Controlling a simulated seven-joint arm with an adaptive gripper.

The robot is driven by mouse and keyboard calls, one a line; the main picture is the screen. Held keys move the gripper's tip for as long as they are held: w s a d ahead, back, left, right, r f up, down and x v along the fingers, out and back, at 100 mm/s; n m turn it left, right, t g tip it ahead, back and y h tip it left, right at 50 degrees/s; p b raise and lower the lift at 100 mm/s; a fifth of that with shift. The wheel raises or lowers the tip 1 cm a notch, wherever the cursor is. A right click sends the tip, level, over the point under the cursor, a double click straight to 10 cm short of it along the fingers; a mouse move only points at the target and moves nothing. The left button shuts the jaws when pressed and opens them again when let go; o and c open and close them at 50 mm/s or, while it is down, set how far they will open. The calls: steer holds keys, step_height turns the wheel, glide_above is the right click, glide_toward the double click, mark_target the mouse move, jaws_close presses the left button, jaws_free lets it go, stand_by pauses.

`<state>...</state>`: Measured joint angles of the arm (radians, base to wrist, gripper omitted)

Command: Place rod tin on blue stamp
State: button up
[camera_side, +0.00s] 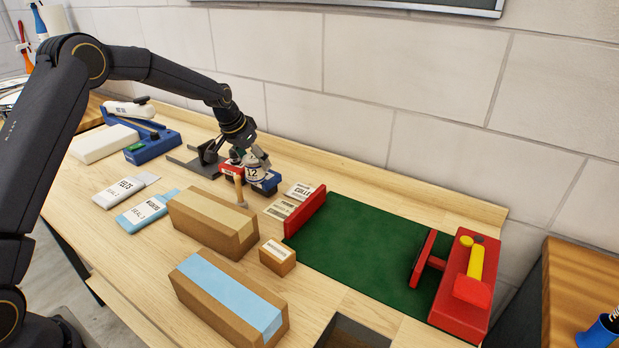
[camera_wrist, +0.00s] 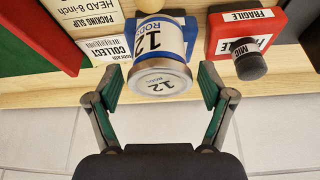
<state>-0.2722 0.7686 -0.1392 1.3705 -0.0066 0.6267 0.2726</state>
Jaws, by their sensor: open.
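The rod tin (camera_wrist: 160,78), a white and silver can marked 12, sits between the two fingers of my gripper (camera_wrist: 161,90) in the wrist view, with a gap on each side. My gripper is open. In the side view the tin (camera_side: 257,163) is under my gripper (camera_side: 252,156) and appears to rest on the blue stamp (camera_side: 267,184). A blue edge of the stamp (camera_wrist: 191,34) shows beside the tin in the wrist view. The contact between tin and stamp is hidden.
A red FRAGILE block (camera_wrist: 221,36) with a dark knob stands close beside the blue stamp. A wooden peg (camera_side: 239,189) stands in front, near cartons (camera_side: 212,220). Paper slips (camera_side: 284,208) and a green mat (camera_side: 360,245) lie to the right. The wall (camera_side: 300,45) is behind.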

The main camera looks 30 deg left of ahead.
steer(key=s+d+r, duration=0.2)
steer(key=s+r, duration=0.6)
steer(key=r, duration=0.1)
steer(key=s+d+r, duration=0.3)
steer(key=s+r, duration=0.5)
steer(key=s+d, duration=0.2)
steer(key=s, duration=0.9)
steer(key=s+d+f+t, duration=0.1)
steer(key=s, duration=1)
steer(key=shift+s+d+n, duration=0.2)
steer(key=shift+d+n, duration=0.2)
steer(key=shift+o, duration=0.3)
